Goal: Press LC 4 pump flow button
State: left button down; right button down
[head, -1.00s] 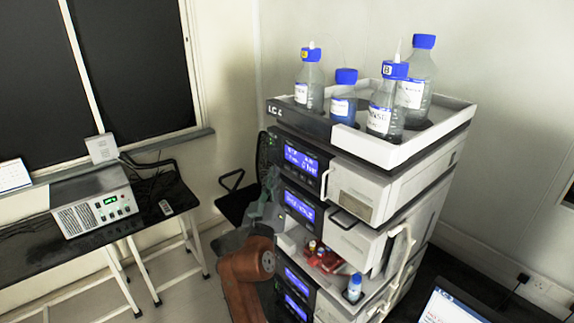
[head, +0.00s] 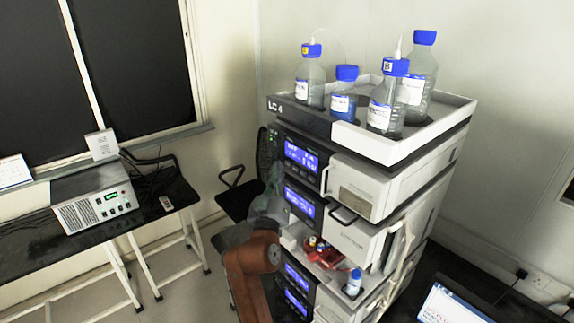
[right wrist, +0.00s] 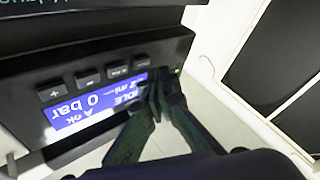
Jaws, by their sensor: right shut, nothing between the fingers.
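The LC 4 stack (head: 345,140) stands right of centre in the head view, its label on the top tray front. Its top module has a lit blue display (head: 301,155). In the right wrist view this panel appears upside down, with its display (right wrist: 95,105) reading "IDLE" and "0 bar". A row of dark buttons runs along the display, including a plus button (right wrist: 54,92) and a button near the fingertips (right wrist: 142,62); their small labels are hard to read. My right gripper (right wrist: 158,98) is shut and empty, tips close to the panel; contact cannot be told. My left gripper is out of view.
Several blue-capped bottles stand in the top tray (head: 405,147). A bench (head: 95,215) with a grey instrument (head: 95,205) is at left, and a black chair (head: 240,190) is behind my right arm. A laptop (head: 455,305) is at lower right.

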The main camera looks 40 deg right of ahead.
jog(key=shift+d, duration=0.1)
dwell(0.7)
jog(key=shift+d, duration=0.3)
jog(key=shift+d, duration=0.45)
dwell(0.6)
dwell(0.4)
jog(key=shift+a, duration=0.9)
jog(key=a+b, duration=0.2)
jog(key=a, duration=0.3)
jog(key=shift+s, duration=0.2)
